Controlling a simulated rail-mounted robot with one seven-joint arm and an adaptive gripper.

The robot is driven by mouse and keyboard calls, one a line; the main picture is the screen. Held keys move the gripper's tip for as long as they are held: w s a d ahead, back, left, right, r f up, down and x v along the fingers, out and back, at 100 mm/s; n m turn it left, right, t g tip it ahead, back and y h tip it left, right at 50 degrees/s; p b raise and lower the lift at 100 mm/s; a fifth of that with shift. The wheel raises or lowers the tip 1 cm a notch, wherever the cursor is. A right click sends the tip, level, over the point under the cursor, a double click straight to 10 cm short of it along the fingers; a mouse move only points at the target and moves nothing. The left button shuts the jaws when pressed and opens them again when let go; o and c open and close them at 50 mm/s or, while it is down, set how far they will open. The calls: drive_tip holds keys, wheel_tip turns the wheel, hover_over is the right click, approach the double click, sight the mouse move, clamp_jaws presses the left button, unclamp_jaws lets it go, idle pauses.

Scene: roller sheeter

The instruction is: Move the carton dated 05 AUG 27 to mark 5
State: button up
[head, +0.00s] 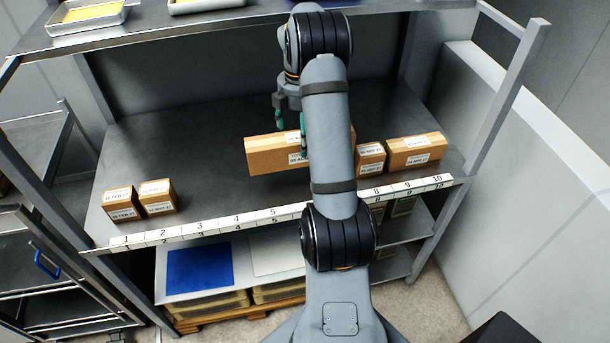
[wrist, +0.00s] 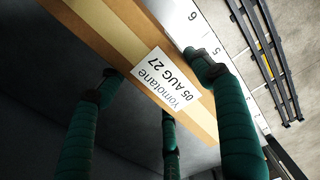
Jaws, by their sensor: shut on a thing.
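The carton dated 05 AUG 27 (wrist: 118,40) is a long brown box with a tan tape band. Its white label, reading "Yamotane 05 AUG 27", fills the middle of the wrist view. My gripper (wrist: 155,80) has its green fingers shut on this carton, on either side of it. In the head view the carton (head: 268,156) is behind the number strip, around marks 5 and 6, and my arm hides its right part. My gripper (head: 291,132) is above it there. I cannot tell whether its underside touches the shelf. Mark 5 (head: 274,217) is on the front strip.
Two small cartons (head: 120,204) (head: 158,197) stand at marks 1 and 2. A small carton (head: 371,159) and a wider one (head: 416,150) stand to the right, near marks 8 to 10. The shelf (head: 215,190) is bare around marks 3 and 4. An upper shelf (head: 190,27) holds trays.

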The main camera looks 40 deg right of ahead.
wheel_tip(320, 180, down, 10)
drive_tip(key=shift+w+d+r+p, duration=0.1)
drive_tip(key=shift+d+p, duration=0.05)
drive_tip(key=shift+p, duration=0.5)
drive_tip(key=o, duration=1.5)
drive_tip(key=shift+o, duration=0.5)
wheel_tip(320, 180, up, 12)
drive_tip(key=shift+r+b, duration=0.1)
drive_tip(key=shift+b, duration=0.65)
wheel_tip(320, 180, down, 13)
drive_tip(key=shift+r+p, duration=0.15)
drive_tip(key=shift+p, duration=0.55)
drive_tip(key=shift+r, duration=1.85)
